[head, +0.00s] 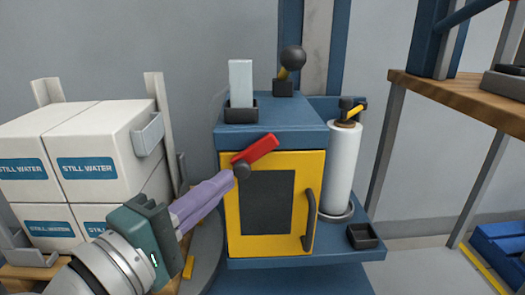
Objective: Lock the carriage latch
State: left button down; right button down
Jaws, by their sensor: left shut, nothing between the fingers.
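The carriage is a blue cabinet (270,137) with a yellow door (305,180) that has a dark panel and a black handle (309,222). A red latch lever (260,148) sits at the door's upper left on a dark round pivot (241,169). The lever slants up to the right, across the door's top edge. The door looks shut. My left gripper (232,178) has purple fingers, shut and empty. Its tips are just below and left of the pivot; I cannot tell if they touch. My right gripper is out of view.
White water boxes (88,150) stand on a pallet at left. A film roll (343,165) stands right of the cabinet, with a small black tray (362,236) near it. A black-knobbed lever (292,62) is on top. A wooden shelf (465,98) is at right.

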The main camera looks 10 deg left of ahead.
pick_arm(q)
jog(key=d+f+n+t+b, duration=0.1)
jog(key=n+b, duration=0.1)
jog(key=b, duration=0.2)
jog(key=d+f+n+t+y+b, duration=0.1)
jog(key=n+t+b, duration=0.1)
jog(key=n+b, duration=0.1)
jog(key=w+d+f+n+t+b, duration=0.1)
jog(key=n+b, duration=0.2)
jog(key=b, duration=0.2)
jog(key=shift+d+f+y, duration=0.15)
jog(key=shift+d+y, duration=0.05)
jog(key=shift+y, duration=0.1)
dwell(1.1)
